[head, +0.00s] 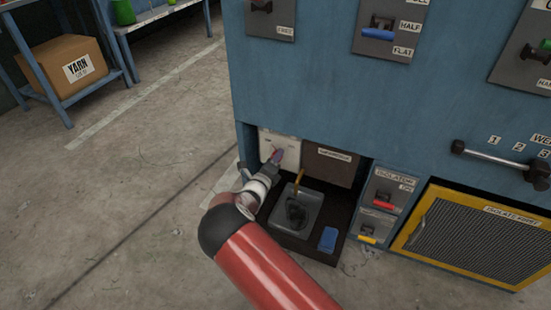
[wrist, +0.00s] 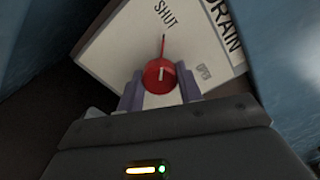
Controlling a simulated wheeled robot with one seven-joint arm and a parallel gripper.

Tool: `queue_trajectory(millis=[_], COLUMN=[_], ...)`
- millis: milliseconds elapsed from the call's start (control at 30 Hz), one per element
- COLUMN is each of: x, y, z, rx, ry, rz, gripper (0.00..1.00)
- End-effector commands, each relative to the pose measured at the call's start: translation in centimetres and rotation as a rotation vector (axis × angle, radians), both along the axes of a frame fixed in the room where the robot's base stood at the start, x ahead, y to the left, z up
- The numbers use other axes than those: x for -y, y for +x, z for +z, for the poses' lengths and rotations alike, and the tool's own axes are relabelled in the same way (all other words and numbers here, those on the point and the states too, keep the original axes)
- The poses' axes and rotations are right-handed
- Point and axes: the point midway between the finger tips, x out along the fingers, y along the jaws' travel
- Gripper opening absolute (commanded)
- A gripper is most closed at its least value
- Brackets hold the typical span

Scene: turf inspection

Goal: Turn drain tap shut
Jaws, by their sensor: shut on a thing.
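The drain tap (wrist: 160,76) is a round red knob with a thin red pointer on a white plate (wrist: 110,45). The plate carries the words SHUT and DRAIN, and in the wrist view the pointer points up toward SHUT. My gripper (wrist: 158,92) is shut on the knob, one purple-grey finger on each side. In the head view my gripper (head: 277,157) reaches into a low opening at the left of the blue machine, against the white plate (head: 288,143). The knob is mostly hidden there by the fingers.
Below the plate, a grey tray (head: 315,213) holds a dark brush-like thing with a tan handle (head: 299,180). A blue block (head: 328,239) lies beside it. Isolator switches (head: 383,200) and a yellow-framed grille (head: 415,232) are to the right. Open floor lies left.

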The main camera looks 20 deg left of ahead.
Motion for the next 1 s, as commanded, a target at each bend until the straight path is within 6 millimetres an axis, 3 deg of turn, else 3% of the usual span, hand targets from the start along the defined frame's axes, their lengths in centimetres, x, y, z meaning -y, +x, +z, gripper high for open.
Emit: queue_trajectory(millis=[467,500,633,1000], x=[-0.14,-0.14,-0.11,-0.18], y=[-0.03,-0.03,-0.03,-0.77], z=[0.00,0.00,-0.01,0.01], rx=[-0.001,-0.001,-0.001,-0.002], ry=[-0.014,-0.014,-0.013,-0.013], rz=[0.003,0.003,0.002,0.003], gripper=[0.13,0.41,0.57,0.57])
